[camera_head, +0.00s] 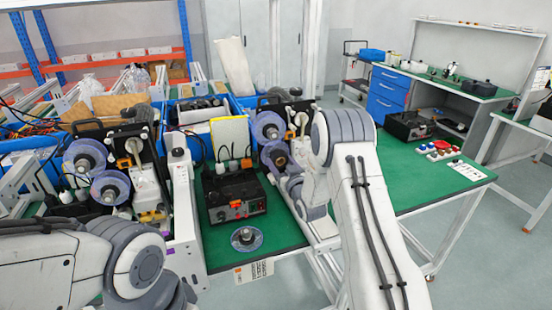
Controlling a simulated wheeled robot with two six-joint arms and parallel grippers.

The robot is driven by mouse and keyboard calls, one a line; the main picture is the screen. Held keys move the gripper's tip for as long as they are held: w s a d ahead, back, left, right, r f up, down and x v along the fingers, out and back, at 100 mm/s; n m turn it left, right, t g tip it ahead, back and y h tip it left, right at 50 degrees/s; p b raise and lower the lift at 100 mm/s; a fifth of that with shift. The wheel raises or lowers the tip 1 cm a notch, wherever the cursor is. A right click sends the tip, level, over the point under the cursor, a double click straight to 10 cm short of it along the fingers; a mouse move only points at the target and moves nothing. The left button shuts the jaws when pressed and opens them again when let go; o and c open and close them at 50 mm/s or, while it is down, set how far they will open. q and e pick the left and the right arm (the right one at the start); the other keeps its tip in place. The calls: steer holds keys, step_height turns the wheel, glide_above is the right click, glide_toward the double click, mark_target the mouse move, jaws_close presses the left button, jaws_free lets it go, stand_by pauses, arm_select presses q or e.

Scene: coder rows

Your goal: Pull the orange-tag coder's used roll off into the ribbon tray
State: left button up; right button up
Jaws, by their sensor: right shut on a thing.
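An orange-marked label (258,270) hangs on the table's front edge, below the right-hand coder. That coder has an upper ribbon roll (268,126) and a lower roll (274,154) with a dark core. My right gripper (287,168) is at the lower roll, shut on it; my forearm and wrist hide part of the coder, and the fingertips are hard to make out. Another ribbon roll (246,239) lies flat on the green table in front. My left arm crosses the lower left, and its gripper is out of view. I cannot make out which container is the ribbon tray.
A second coder with two rolls (85,157) stands at left, above a purple label. A black control box (236,195) stands between the coders. Blue bins (192,147) line the back. The green table right of my arm (420,180) is mostly clear.

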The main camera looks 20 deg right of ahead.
steer(key=shift+s, duration=1.85)
steer(key=shift+s+d+b, duration=0.1)
steer(key=shift+s+b, duration=0.3)
steer(key=shift+s, duration=1.1)
